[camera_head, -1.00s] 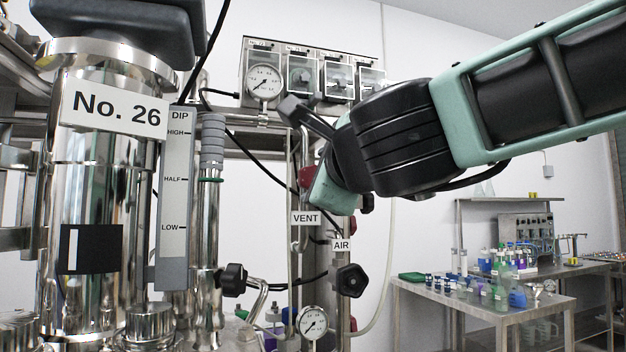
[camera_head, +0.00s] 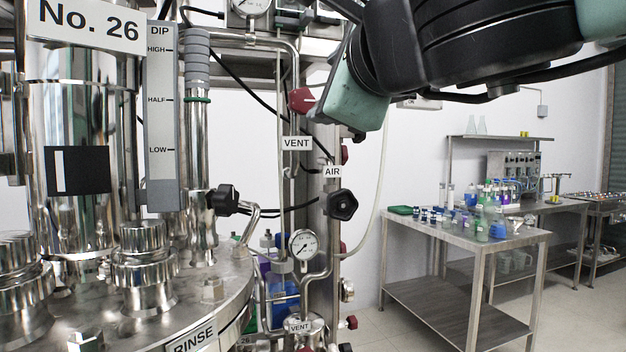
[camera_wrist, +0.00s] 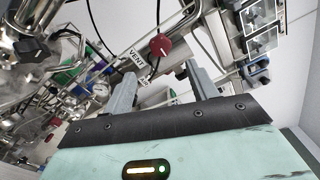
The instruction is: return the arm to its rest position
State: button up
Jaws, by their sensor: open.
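My gripper, a teal body with dark arm links behind it, is at the upper middle of the head view (camera_head: 355,95), just right of a red valve knob (camera_head: 300,100) in the picture. In the wrist view, its two grey fingers stand apart with nothing between them (camera_wrist: 162,72). The red knob also shows beyond the fingertips in the wrist view (camera_wrist: 160,45), with a VENT label below it. The fingers are not clearly visible in the head view. I cannot tell the exact gap between gripper and knob.
A steel vessel marked No. 26 (camera_head: 85,25) fills the left. Pipes, a pressure gauge (camera_head: 304,244) and a black AIR knob (camera_head: 342,205) stand below the gripper. A steel bench (camera_head: 470,240) with bottles is at the right. Open floor lies around the bench.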

jog(key=s+a+f+n+g+y+p, duration=0.1)
jog(key=s+a+f+n+g, duration=0.15)
jog(key=f+n, duration=0.4)
jog(key=s+a+f+n+g+y+p, duration=0.1)
jog(key=f+n+g, duration=0.35)
jog(key=f, duration=0.35)
jog(key=s+a+f+n+g+y+p, duration=0.1)
jog(key=s+f+n+g, duration=0.15)
jog(key=f+n, duration=0.4)
jog(key=s+d+f+n+g+h+p, duration=0.2)
jog(key=s+d+f+n+g+h, duration=0.5)
jog(key=s+d+f, duration=0.4)
jog(key=d+f+n+g, duration=0.1)
jog(key=d+f+n, duration=0.1)
jog(key=d+f, duration=0.1)
jog(key=shift+s+d+f, duration=0.2)
jog(key=shift+s+f, duration=0.2)
jog(key=shift+f, duration=0.5)
